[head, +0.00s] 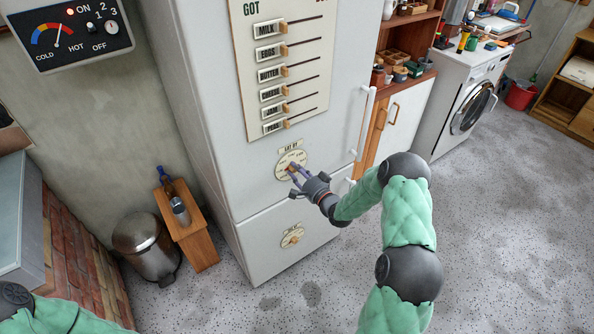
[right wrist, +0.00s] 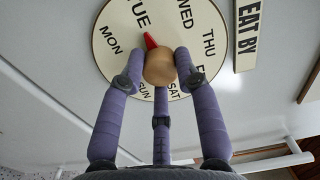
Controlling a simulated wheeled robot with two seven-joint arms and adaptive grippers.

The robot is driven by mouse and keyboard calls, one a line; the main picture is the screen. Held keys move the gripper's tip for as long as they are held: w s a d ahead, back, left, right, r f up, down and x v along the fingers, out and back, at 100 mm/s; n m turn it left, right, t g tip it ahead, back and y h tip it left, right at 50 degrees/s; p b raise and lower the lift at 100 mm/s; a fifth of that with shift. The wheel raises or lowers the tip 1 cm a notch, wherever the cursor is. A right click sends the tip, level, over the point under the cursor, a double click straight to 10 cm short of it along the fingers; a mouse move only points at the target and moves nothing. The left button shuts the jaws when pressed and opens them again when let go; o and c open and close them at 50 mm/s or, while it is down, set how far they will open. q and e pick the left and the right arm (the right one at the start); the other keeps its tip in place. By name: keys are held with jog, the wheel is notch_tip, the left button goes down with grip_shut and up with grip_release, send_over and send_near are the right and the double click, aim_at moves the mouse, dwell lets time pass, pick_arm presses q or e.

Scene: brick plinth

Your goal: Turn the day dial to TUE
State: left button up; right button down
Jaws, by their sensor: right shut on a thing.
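The day dial (head: 280,171) is a round cream disc with day names on the white fridge front. It fills the top of the right wrist view (right wrist: 112,62). Its round wooden knob (right wrist: 160,67) carries a red pointer (right wrist: 149,40), which points up-left at the lettering TUE, between MON and WED. My right gripper (head: 295,172) has its purple fingers shut around the knob; in the right wrist view the fingers (right wrist: 160,75) sit on both sides of it, a third below. My left gripper is out of view; only part of that arm shows at bottom left.
An EAT BY plate (head: 290,146) is above the dial, and a sliding-marker board (head: 322,60) higher up. A second dial (head: 292,237) is on the lower door. Fridge handles (head: 367,120) stick out to the right. A bin (head: 146,246) and small wooden stand (head: 199,245) are left.

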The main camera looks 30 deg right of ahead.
jog(key=shift+d+r+m, duration=0.15)
jog(key=shift+m, duration=0.25)
jog(key=c, duration=0.9)
grip_release()
jog(key=s+d, duration=0.1)
jog(key=s, duration=1.1)
jog(key=shift+f, duration=0.25)
jog(key=shift+d, duration=0.1)
